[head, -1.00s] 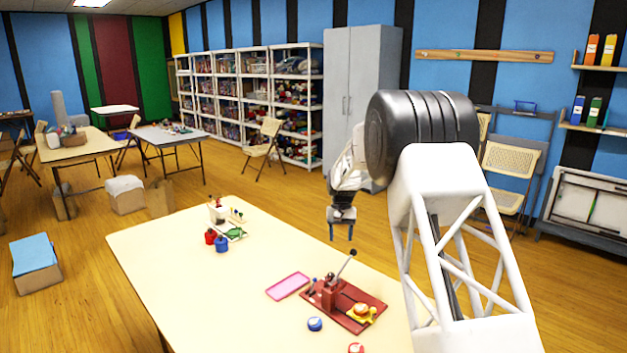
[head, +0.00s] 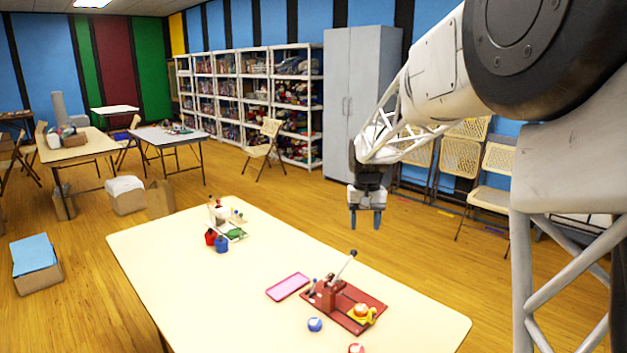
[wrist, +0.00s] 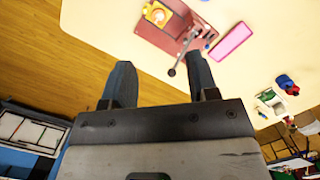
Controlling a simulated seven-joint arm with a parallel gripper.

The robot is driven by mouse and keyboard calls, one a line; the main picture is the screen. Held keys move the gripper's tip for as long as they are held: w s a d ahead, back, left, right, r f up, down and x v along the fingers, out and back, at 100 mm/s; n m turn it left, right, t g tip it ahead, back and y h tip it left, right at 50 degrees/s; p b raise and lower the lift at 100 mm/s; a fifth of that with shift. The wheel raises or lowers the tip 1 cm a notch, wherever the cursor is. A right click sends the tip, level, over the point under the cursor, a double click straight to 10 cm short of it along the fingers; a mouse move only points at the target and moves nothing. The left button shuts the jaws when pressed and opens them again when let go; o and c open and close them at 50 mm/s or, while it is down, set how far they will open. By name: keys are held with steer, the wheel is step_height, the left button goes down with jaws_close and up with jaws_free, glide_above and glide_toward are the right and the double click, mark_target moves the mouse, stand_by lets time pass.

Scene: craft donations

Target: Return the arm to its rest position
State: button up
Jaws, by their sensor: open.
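My gripper (head: 366,220) hangs pointing down in the head view, beyond the table's far right edge in the picture and above the floor. Its two fingers are apart with nothing between them. In the wrist view the open gripper (wrist: 160,85) shows two dark fingers, with the table behind them. My arm reaches in from the right of the head view and covers part of the back right of the room.
The cream table (head: 200,290) holds a red press (head: 335,300), a pink tray (head: 288,286), a blue-and-white round piece (head: 314,324), and red (head: 210,237) and blue (head: 221,245) bottles. A grey cabinet (head: 350,100) and folding chairs (head: 460,160) stand behind.

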steer(key=s+d+r+t, duration=0.2)
steer(key=s, duration=1.5)
steer(key=s+d+r+t, duration=0.1)
steer(key=s+d+r, duration=0.15)
steer(key=s, duration=1.35)
steer(key=s+f+t, duration=0.1)
steer(key=s+f, duration=0.3)
steer(key=s, duration=0.7)
steer(key=shift+s+d, duration=0.15)
steer(key=shift+s, duration=0.25)
steer(key=shift+f, duration=0.1)
